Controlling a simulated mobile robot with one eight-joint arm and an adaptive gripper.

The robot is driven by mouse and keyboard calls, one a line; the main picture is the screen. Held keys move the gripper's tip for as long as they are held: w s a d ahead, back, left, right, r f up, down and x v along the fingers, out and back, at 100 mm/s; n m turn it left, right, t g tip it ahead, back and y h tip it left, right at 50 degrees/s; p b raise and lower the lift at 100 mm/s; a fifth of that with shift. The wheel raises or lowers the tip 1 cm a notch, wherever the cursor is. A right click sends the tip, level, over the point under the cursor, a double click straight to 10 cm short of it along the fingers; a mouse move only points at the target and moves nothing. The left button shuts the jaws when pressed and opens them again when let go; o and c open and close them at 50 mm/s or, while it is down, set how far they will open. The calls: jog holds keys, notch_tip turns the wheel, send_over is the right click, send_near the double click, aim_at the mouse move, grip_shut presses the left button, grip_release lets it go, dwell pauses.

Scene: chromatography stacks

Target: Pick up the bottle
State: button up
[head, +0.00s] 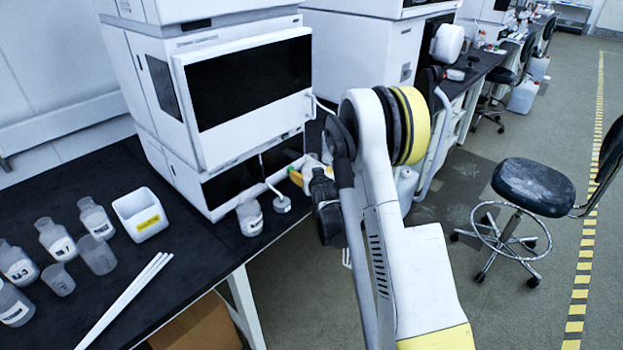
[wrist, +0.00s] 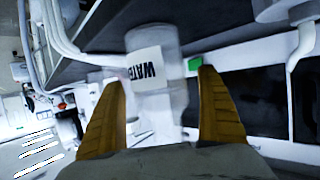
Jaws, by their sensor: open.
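A clear, pale bottle with a white label reading WATER (wrist: 150,65) shows in the wrist view, upside down in that picture. My gripper (wrist: 160,77) is open, with one orange-brown finger on each side of the bottle. A gap shows between the bottle and the right finger; the left finger is very close, and I cannot tell whether it touches. In the head view my gripper (head: 298,177) is by the front of the white instrument, and my arm and wrist largely hide the bottle there.
A white instrument stack (head: 215,90) with dark windows stands behind. A labelled bottle (head: 250,218) and a small tubed bottle (head: 281,204) stand left of my gripper. Several bottles, a white box (head: 140,214) and white rods (head: 125,298) are further left. A stool (head: 535,186) stands right.

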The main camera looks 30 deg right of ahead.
jog(key=c, duration=1.5)
